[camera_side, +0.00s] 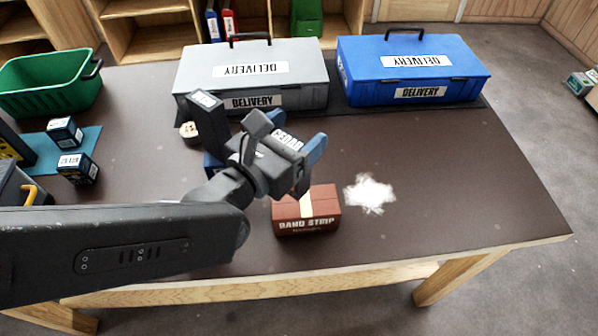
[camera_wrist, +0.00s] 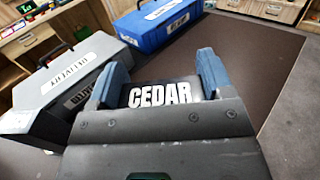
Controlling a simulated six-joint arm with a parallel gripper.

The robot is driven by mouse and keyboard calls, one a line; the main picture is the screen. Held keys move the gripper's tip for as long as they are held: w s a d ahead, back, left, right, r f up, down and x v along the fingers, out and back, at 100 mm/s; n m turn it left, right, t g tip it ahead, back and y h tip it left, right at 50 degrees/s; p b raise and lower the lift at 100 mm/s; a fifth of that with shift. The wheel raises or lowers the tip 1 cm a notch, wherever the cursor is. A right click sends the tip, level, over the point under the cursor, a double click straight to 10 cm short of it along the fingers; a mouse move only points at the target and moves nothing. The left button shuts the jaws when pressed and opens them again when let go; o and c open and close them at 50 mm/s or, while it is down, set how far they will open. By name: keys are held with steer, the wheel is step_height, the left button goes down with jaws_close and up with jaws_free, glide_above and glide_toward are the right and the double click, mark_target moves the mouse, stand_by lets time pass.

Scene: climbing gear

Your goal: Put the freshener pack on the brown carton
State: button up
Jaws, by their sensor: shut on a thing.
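The freshener pack is a dark pack with white CEDAR lettering (camera_wrist: 160,94), held between the two blue-padded fingers of my gripper (camera_wrist: 162,78) in the wrist view. In the side view my gripper (camera_side: 300,150) is shut on the pack (camera_side: 287,139), raised above the table; the arm hides part of it. The brown carton (camera_side: 290,224), marked BAND STRIP with a pale strip across its top, lies on the table. In the side view it appears just below my gripper, which covers its upper left part. The carton does not show in the wrist view.
A grey DELIVERY case (camera_side: 250,72) and a blue DELIVERY case (camera_side: 411,68) stand at the back. A white powder patch (camera_side: 369,194) lies right of the carton. Two small dark boxes (camera_side: 78,168) and a green basket (camera_side: 45,85) are at the left. The table's right side is free.

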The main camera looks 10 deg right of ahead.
steer(key=shift+f, duration=2.85)
steer(key=o, duration=1.2)
steer(key=shift+f, duration=0.15)
steer(key=shift+a, duration=0.1)
steer(key=shift+v, duration=3.75)
